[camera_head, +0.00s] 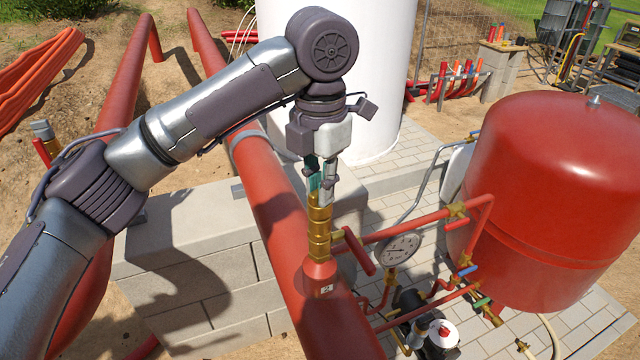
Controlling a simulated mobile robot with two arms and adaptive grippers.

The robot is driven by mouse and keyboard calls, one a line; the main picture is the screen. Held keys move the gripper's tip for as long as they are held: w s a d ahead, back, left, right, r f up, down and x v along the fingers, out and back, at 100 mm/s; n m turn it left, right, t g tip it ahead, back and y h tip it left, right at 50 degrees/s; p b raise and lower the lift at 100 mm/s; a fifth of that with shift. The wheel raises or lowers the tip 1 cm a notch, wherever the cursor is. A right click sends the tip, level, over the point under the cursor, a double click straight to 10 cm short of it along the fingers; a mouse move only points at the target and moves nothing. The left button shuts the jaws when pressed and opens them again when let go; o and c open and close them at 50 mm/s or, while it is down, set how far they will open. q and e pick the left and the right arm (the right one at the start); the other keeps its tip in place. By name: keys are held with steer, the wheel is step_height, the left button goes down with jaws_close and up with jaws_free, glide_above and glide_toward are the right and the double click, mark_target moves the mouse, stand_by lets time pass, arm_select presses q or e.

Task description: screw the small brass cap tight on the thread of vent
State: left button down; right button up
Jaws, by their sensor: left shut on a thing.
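The brass vent (319,240) stands upright on a red pipe stub marked with a "2" label. My left gripper (320,186) points down directly above it. It is shut on the small brass cap (320,200) at the vent's top. The fingers hide much of the cap, and the thread cannot be seen. The cap appears in line with the vent and touching it, but I cannot tell how far it is screwed on. My right gripper is not in view.
A red handle (359,252) and a pressure gauge (398,249) are close right of the vent. A large red tank (560,190) stands farther right. A white cylinder (385,70) stands behind. A block wall (190,270) lies left of the thick red pipe (268,190).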

arm_select(q)
steer(key=c, duration=1.1)
jaws_free()
steer(key=shift+s+f, duration=0.15)
steer(key=shift+f, duration=0.2)
steer(key=shift+o, duration=0.4)
steer(key=shift+r, duration=0.1)
steer(key=shift+r, duration=0.1)
